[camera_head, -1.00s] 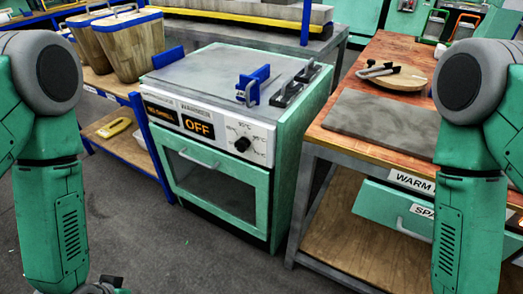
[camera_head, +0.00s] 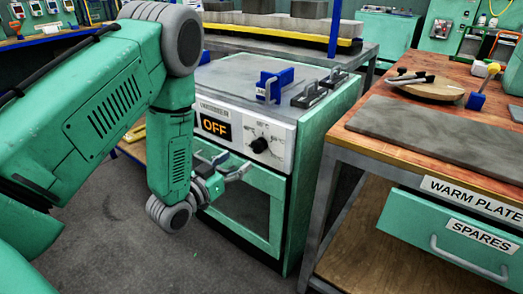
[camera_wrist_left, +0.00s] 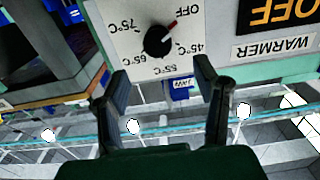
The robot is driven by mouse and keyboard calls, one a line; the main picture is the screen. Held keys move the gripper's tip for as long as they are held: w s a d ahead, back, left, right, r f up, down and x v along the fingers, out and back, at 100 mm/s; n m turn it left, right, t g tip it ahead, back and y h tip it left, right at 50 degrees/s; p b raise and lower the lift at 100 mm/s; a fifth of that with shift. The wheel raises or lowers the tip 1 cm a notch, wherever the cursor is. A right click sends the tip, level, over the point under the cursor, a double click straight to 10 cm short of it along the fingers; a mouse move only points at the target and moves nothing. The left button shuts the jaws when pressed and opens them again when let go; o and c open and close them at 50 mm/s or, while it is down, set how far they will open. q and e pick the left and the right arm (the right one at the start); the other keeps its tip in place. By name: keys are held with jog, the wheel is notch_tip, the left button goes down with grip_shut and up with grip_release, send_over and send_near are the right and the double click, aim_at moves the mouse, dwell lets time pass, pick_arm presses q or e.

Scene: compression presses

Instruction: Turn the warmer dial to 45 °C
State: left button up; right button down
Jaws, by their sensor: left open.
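The warmer (camera_head: 245,135) is a green and white oven-like unit. Its panel carries a black dial (camera_head: 260,144) to the right of a display (camera_head: 215,127) reading OFF. In the left wrist view, upside down, the dial (camera_wrist_left: 158,42) has a red mark pointing up and right. Temperature labels surround it, with 75°C readable; the right-hand one is partly legible. My left gripper (camera_head: 232,168) is open in front of the panel, below and left of the dial. In the wrist view its fingers (camera_wrist_left: 160,72) are spread and empty, with the dial beyond them. My right gripper is not seen.
A handle sits on the warmer's door, partly behind my left gripper. A blue bracket (camera_head: 272,86) stands on its top. A wooden bench (camera_head: 420,135) with a grey plate (camera_head: 435,128) and a SPARES drawer (camera_head: 455,235) is at right. Open floor (camera_head: 120,240) lies in front.

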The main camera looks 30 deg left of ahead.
aim_at(255, 148)
pick_arm(q)
jog(key=w, duration=0.2)
jog(key=w+b, duration=0.1)
jog(key=w, duration=0.2)
jog(key=w+d+b, duration=0.1)
jog(key=w, duration=0.2)
jog(key=shift+w+a, duration=0.1)
jog(key=shift+w, duration=0.55)
jog(key=c, duration=1.2)
